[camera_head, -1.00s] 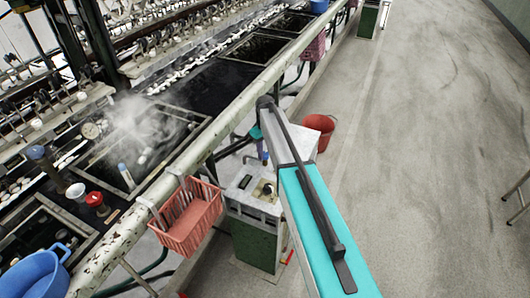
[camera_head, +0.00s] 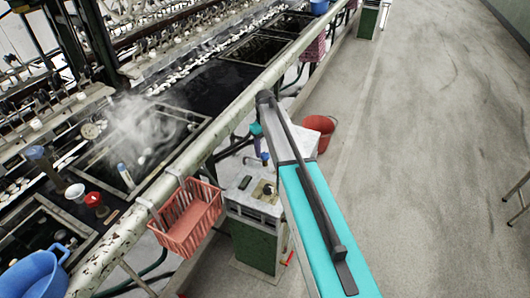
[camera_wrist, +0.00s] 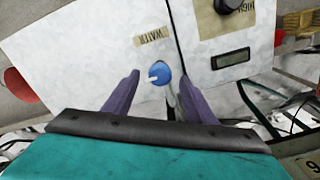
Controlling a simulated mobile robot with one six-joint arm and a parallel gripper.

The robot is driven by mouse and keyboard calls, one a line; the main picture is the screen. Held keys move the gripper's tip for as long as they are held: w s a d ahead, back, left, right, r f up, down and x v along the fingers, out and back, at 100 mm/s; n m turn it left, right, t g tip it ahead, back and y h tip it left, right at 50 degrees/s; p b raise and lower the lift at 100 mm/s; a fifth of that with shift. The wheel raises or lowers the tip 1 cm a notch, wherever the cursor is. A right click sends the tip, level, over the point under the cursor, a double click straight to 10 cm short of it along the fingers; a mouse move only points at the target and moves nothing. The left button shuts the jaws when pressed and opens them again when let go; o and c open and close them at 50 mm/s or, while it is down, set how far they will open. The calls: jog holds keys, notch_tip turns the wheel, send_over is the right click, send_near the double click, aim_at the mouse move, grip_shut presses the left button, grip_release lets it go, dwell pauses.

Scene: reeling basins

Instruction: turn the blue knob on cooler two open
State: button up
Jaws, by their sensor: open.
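In the wrist view, the round blue knob (camera_wrist: 158,74) sits on a white panel below a label reading WATER (camera_wrist: 152,36), which appears inverted. A pale mark shows on the knob's left side. My gripper (camera_wrist: 158,78) is open, with its two purple fingers on either side of the knob and visible gaps to it. I cannot tell how far the fingertips are from the panel. In the head view, the white-topped green cooler (camera_head: 256,215) stands beside the basin rail, and my arm largely covers the area around my gripper.
In the wrist view, a black knob (camera_wrist: 228,5) and a small display (camera_wrist: 230,58) sit on the neighbouring panel. In the head view, a pink basket (camera_head: 188,222) hangs on the rail (camera_head: 150,195), and a red bucket (camera_head: 320,128) stands on the floor.

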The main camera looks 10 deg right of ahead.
aim_at(265, 154)
notch_tip(265, 154, up, 11)
jog(key=b, duration=0.1)
jog(key=shift+b, duration=0.3)
jog(key=shift+r, duration=0.2)
dwell(0.4)
